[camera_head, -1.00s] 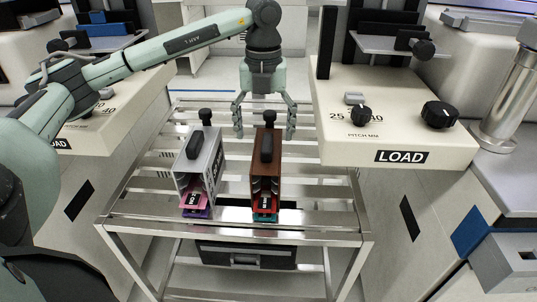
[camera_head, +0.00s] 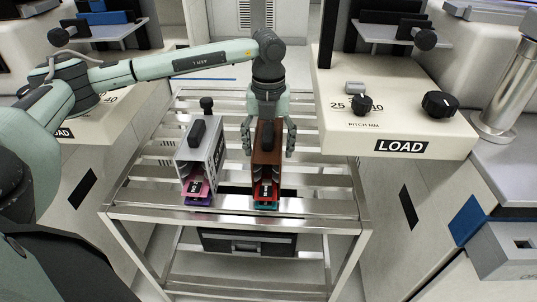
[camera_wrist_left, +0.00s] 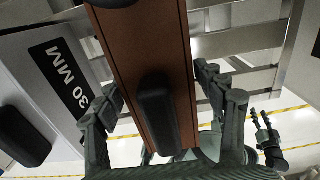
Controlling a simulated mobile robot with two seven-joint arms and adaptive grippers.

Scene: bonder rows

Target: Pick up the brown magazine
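The brown magazine (camera_head: 267,160) stands upright on the slatted metal cart, with a dark handle on top and a red and teal front end. My left gripper (camera_head: 268,140) is above it with fingers down on either side. In the left wrist view the brown magazine (camera_wrist_left: 150,60) lies between the spread fingers (camera_wrist_left: 170,105), with a visible gap on the right side. The gripper is open; I see no grip on it. The gripper hides the magazine's rear top in the head view.
A silver magazine (camera_head: 200,158) with a pink and purple front stands left of the brown one; its "30 MM" label (camera_wrist_left: 66,75) shows in the wrist view. The cart (camera_head: 325,205) has bare slats to the right. A machine block marked LOAD (camera_head: 400,147) overhangs at right.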

